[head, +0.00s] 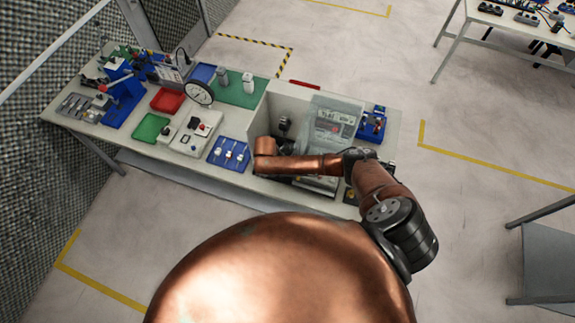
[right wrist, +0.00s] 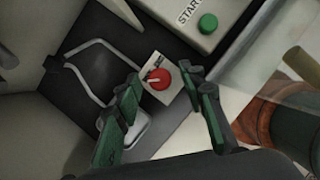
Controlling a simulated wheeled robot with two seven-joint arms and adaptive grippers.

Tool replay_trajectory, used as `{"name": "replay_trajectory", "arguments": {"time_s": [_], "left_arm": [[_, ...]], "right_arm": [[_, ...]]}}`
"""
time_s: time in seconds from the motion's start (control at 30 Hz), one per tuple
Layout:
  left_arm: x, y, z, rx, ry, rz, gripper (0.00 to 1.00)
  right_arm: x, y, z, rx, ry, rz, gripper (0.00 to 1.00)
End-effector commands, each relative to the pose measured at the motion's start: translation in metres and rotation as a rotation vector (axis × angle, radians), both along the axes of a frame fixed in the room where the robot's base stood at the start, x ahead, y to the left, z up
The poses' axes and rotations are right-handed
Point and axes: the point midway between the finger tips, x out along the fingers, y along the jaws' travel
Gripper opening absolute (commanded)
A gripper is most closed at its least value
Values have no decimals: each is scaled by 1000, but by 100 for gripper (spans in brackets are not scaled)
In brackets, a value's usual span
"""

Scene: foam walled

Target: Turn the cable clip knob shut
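A red round knob (right wrist: 159,79) sits on a small pale plate (right wrist: 172,98) with dark markings too small to read, in the right wrist view. My right gripper (right wrist: 161,76) is open, with one dark green finger on each side of the knob. I see no clear contact between fingers and knob. In the head view my copper right arm reaches left over the bench, and it hides the right gripper and the knob. A pale bent loop (right wrist: 84,72), possibly the cable, lies on the dark floor left of the knob. My left gripper is in neither view.
A panel with a green START button (right wrist: 208,23) is just beyond the knob. Pale walls enclose the work area, and a clear cover (head: 333,122) stands at its right in the head view. Trays, a dial gauge (head: 199,93) and blue fixtures fill the bench (head: 75,122) to the left.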

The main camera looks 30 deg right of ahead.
Motion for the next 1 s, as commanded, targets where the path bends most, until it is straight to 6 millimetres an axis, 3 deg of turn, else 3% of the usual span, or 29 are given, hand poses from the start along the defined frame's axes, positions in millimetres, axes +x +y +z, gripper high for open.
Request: {"name": "replay_trajectory", "arguments": {"time_s": [0.23, 0.77, 1.0], "left_arm": [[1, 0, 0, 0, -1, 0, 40], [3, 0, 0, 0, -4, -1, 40], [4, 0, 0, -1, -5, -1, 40]], "right_arm": [[0, 0, -1, 0, 0, 0, 37], [0, 0, -1, 0, 0, 0, 1], [0, 0, -1, 0, 0, -6, 0]]}}
